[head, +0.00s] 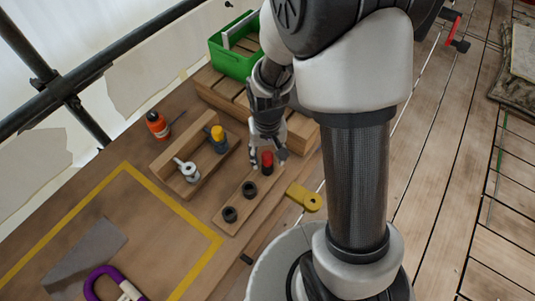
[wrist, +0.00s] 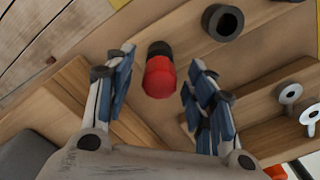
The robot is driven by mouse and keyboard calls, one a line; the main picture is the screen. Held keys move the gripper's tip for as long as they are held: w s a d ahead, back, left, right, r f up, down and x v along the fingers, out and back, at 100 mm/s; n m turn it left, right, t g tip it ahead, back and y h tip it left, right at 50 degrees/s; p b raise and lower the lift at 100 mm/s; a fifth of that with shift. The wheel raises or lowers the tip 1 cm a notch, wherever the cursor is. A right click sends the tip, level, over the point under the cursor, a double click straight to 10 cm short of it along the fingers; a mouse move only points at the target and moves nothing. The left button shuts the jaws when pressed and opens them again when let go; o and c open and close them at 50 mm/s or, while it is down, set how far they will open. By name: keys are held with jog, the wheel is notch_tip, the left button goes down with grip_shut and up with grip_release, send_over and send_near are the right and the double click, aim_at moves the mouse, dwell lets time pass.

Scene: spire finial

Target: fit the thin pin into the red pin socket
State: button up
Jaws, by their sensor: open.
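A red-topped piece (head: 267,157) stands upright in a black collar at the far end of a wooden strip (head: 236,199). It also shows in the wrist view (wrist: 159,76). I cannot tell whether it is the thin pin; any pin shaft is hidden. Two open black sockets, the middle one (head: 249,189) and the near one (head: 230,214), stand on the same strip. My gripper (head: 268,154) is open, pointing down, with one finger on either side of the red piece. In the wrist view my gripper (wrist: 163,60) shows gaps between both fingers and the red piece.
A wooden holder (head: 165,162) left of the strip carries pale ring-topped pieces (head: 188,171) and a yellow-topped piece (head: 217,133). A green crate (head: 235,62) stands behind on slatted wood. A yellow lug (head: 304,197) lies right of the strip. An orange bottle (head: 157,125) stands left.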

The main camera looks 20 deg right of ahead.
jog(key=shift+r, duration=0.1)
notch_tip(320, 180, up, 12)
dwell(0.5)
dwell(0.4)
jog(key=s+r+n+t, duration=0.1)
jog(key=s+r+t, duration=0.3)
jog(key=s+r, duration=0.8)
jog(key=shift+s+n+t, duration=0.3)
jog(key=shift+s+n, duration=0.1)
jog(key=shift+s, duration=1.05)
jog(key=shift+c, duration=0.2)
